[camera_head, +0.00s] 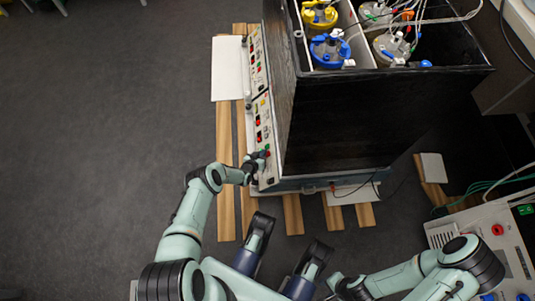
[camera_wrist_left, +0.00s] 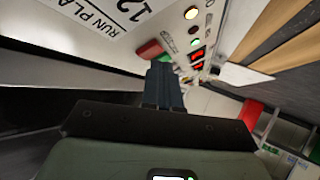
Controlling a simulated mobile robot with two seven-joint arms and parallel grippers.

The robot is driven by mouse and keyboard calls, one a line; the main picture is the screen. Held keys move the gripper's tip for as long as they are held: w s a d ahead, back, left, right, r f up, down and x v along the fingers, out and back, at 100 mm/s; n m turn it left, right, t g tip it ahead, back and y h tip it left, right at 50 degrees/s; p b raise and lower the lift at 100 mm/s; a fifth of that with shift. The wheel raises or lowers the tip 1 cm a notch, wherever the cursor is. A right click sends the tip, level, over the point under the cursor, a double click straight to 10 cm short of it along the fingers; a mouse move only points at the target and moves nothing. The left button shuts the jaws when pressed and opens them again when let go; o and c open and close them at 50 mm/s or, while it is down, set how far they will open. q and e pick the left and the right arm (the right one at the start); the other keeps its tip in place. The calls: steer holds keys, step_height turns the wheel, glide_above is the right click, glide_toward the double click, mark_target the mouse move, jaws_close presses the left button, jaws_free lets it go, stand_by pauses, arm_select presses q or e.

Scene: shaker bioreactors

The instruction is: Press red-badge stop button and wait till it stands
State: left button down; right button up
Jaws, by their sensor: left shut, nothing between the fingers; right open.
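The shaker's control panel (camera_head: 264,130) runs along the left side of the black box, with small coloured buttons and displays. My left gripper (camera_head: 262,160) is at the near end of this panel. In the left wrist view its shut, empty fingers (camera_wrist_left: 165,85) point at the white panel, close by a red button (camera_wrist_left: 150,50) with a green part (camera_wrist_left: 168,38) beside it. I cannot tell if the fingertips touch the button. I cannot make out which button carries a red badge. My right gripper (camera_head: 347,287) is open near the bottom edge, partly cut off.
The black box (camera_head: 350,115) holds several vessels with yellow, blue and grey lids and tubes. It stands on wooden slats (camera_head: 226,180). Another device (camera_head: 495,245) with a red knob is at the right. The grey floor at the left is clear.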

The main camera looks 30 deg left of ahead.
arm_select(q)
steer(key=shift+w+d+f, duration=0.15)
steer(key=shift+d+f, duration=0.15)
steer(key=shift+f, duration=0.05)
stand_by(0.7)
stand_by(0.4)
steer(key=shift+s+a+r+p, duration=0.35)
steer(key=shift+a+r+p, duration=0.2)
steer(key=shift+r+p, duration=0.05)
steer(key=shift+s+a+r+p, duration=0.5)
steer(key=shift+a+r+p, duration=0.2)
steer(key=shift+a+r, duration=0.15)
steer(key=shift+s+a+r+p, duration=0.45)
steer(key=shift+a+r+p, duration=0.3)
steer(key=shift+r, duration=0.1)
